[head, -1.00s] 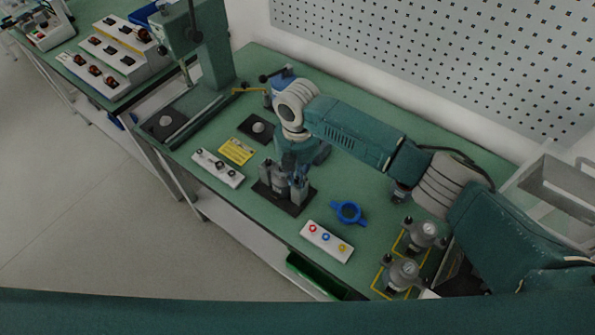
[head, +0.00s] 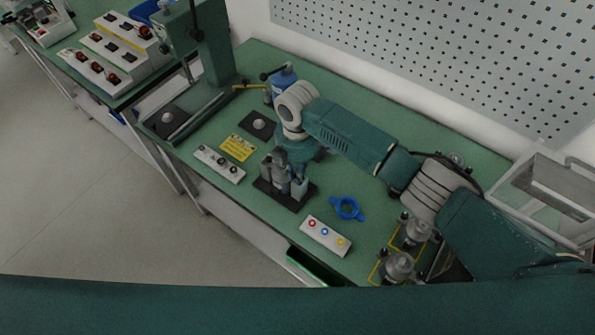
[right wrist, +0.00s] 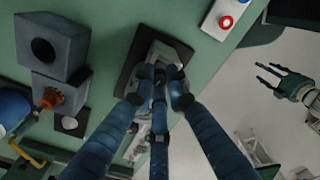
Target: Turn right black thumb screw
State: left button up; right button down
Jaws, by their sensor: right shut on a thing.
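The grey fixture on its black base plate (head: 298,206) stands mid-bench in the head view. In the right wrist view its black plate (right wrist: 128,68) lies under my fingers. My right gripper (head: 285,178) points down over the fixture, and its blue fingers (right wrist: 159,82) are closed in on a small dark part at the fixture's top. This part looks like the black thumb screw (right wrist: 159,74), mostly hidden by the fingertips. My left gripper (right wrist: 276,80) shows at the right of the right wrist view, fingers spread and empty, away from the fixture.
A button box (head: 326,236) and a blue ring with handles (head: 347,208) lie right of the fixture. A switch box (head: 219,164) and yellow label (head: 238,148) lie left. Grey motor-like units (head: 398,266) stand at the right. A press (head: 206,62) stands at the back left.

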jog(key=shift+r, duration=0.1)
jog(key=c, duration=2)
grip_release()
